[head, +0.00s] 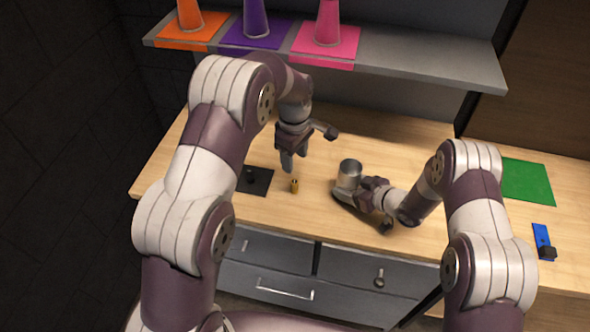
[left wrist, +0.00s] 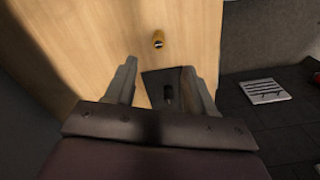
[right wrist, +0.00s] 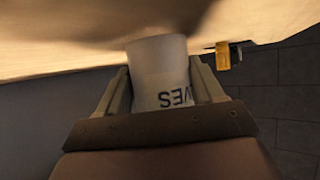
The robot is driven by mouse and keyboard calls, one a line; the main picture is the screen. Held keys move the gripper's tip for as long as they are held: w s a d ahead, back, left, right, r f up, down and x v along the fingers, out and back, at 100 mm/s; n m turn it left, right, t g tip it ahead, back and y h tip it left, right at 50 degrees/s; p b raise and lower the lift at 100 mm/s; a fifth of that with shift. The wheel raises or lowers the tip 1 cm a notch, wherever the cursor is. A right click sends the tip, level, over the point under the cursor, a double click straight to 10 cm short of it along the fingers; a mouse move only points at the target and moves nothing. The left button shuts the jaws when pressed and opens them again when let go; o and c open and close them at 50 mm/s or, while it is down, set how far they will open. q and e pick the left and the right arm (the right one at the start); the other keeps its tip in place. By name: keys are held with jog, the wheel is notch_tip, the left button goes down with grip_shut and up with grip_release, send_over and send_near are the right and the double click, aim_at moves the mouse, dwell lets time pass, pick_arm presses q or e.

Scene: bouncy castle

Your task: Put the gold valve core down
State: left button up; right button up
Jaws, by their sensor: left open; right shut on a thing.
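The gold valve core (head: 295,186) stands on the wooden table, just right of the black mat. My left gripper (head: 288,163) is open and empty above and behind the core, pointing down. In the left wrist view the core lies beyond the fingertips (left wrist: 160,66), apart from them. My right gripper (right wrist: 160,78) is shut on a pale grey cylindrical cup (right wrist: 158,55) with dark lettering, partly hidden. The cup also shows in the head view (head: 350,170).
The black mat (head: 262,190) bears a small dark part (head: 250,176). A green mat (head: 527,181) and a blue piece (head: 541,238) lie at the right. A shelf (head: 420,60) with orange, purple and pink cones on mats hangs behind. Drawers (head: 270,278) are below the table front.

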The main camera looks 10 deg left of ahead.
aim_at(295, 181)
pick_arm(q)
notch_tip(295, 181, down, 12)
jog(key=n, duration=0.2)
jog(key=shift+w+f+n, duration=0.15)
jog(key=shift+f+n, duration=0.1)
jog(key=shift+n, duration=0.05)
grip_shut()
